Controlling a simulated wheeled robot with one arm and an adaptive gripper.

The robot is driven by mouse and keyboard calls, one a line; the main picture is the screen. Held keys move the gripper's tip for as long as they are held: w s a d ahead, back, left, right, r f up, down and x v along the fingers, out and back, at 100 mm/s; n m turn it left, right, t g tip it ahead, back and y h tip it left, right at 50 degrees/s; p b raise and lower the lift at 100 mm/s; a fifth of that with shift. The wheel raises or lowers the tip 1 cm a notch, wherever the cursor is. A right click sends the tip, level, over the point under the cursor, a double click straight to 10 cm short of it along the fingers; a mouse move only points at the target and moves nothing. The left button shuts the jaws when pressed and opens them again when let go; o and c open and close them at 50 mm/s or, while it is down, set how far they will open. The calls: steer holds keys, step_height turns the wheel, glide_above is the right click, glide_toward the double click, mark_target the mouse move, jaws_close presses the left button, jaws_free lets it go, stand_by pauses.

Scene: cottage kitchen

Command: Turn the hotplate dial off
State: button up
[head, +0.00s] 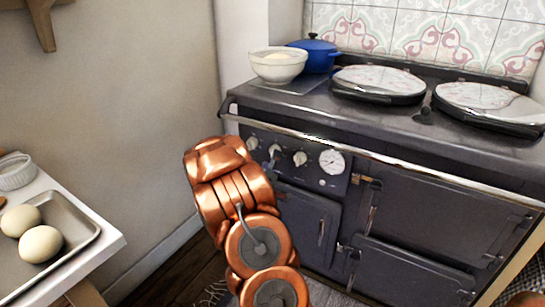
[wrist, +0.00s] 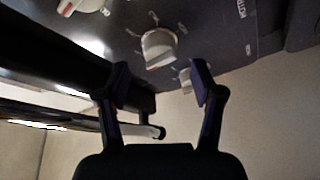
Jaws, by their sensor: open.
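The stove's control panel carries pale dials in the head view: a left one (head: 252,143), a middle one (head: 275,150) and a right one (head: 300,158). In the wrist view, a white dial (wrist: 158,47) stands just beyond my open gripper (wrist: 159,78), between the fingertips in the picture. A second dial (wrist: 185,76) shows partly beside the right fingertip. Another dial with a red mark (wrist: 82,6) is cut by the top edge. Partly legible lettering, seemingly beginning "HOTPL", is at upper right. Nothing is in my gripper. My arm hides it in the head view.
A metal rail (head: 400,160) runs along the stove's front edge; a dark bar crosses the wrist view's left. A round gauge (head: 332,161) is right of the dials. A white bowl (head: 278,64) and blue pot (head: 317,52) stand on top. A counter with a tray (head: 75,225) is left.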

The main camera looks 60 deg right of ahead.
steer(key=v, duration=0.3)
steer(key=shift+s+a, duration=0.1)
steer(key=shift+a, duration=0.3)
stand_by(0.4)
